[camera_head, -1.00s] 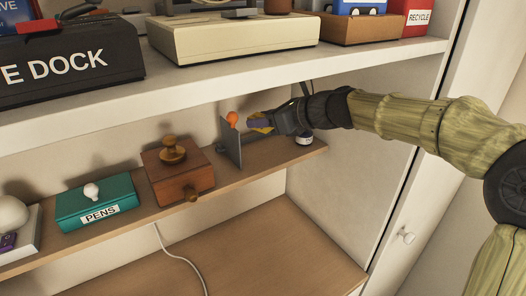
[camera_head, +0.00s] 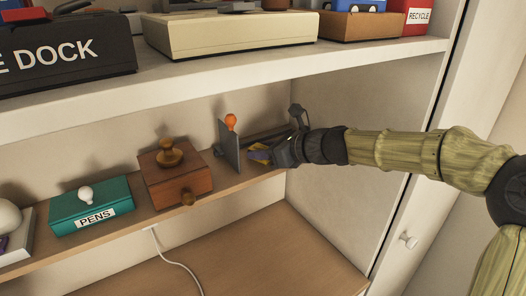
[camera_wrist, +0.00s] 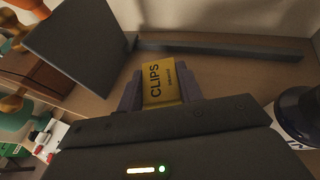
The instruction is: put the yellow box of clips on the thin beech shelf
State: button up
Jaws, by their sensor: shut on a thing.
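The yellow box of clips (camera_wrist: 162,82), marked CLIPS, sits between the two fingers of my gripper (camera_wrist: 160,90) in the wrist view. In the head view my gripper (camera_head: 262,155) reaches in from the right, and only a bit of the yellow box (camera_head: 258,157) shows at its tip. My gripper is shut on the box. The thin beech shelf (camera_head: 134,223) runs below, and its surface also shows around the fingers in the wrist view (camera_wrist: 108,98). The box is over the shelf's right part, low down; I cannot tell whether it touches the shelf.
An upright dark grey plate (camera_head: 230,147) stands just left of the box, with an orange knob (camera_head: 231,122) behind. A dark bar (camera_wrist: 220,49) lies behind the box. A dark round thing (camera_wrist: 302,112) is at right. A wooden box (camera_head: 178,185) and teal PENS box (camera_head: 91,206) stand further left.

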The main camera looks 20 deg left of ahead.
jog(key=shift+s+a, duration=0.15)
jog(key=o, duration=1)
jog(key=b+v, duration=0.1)
jog(key=v, duration=1.1)
jog(key=shift+r, duration=0.15)
